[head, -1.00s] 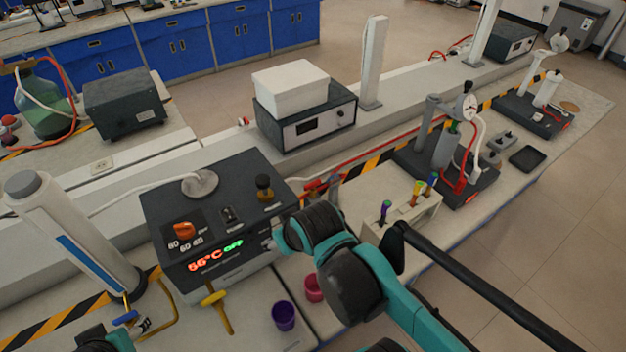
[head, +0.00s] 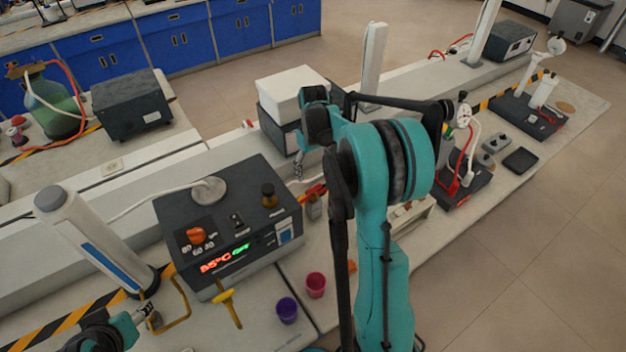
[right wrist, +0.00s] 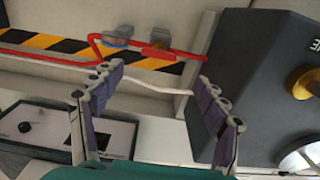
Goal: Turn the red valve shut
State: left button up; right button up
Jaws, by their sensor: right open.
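The red valve (head: 313,190) is a small red-handled fitting low on the bench, just right of the dark heating box, partly hidden behind my right arm. In the right wrist view a red handle (right wrist: 158,51), seemingly this valve, shows on the red tube beyond the fingertips. My right gripper (head: 299,168) points down, a little above and left of the valve in the head view. Its fingers (right wrist: 158,78) are spread with nothing between them. My left gripper (head: 148,316) is at the lower left, beside a yellow bent pipe; its fingers are too small to read.
The dark heating box (head: 225,215) with an orange knob and lit display stands close left. A white-topped box (head: 292,88) stands behind my right gripper. Purple (head: 287,310) and pink (head: 316,285) cups stand at the bench front. A grey-blue fitting (right wrist: 118,37) sits beside the red handle.

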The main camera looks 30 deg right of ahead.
aim_at(314, 187)
notch_tip(314, 187, down, 8)
jog(key=shift+d+f+b, duration=0.1)
jog(key=shift+b, duration=0.75)
jog(key=c, duration=1.2)
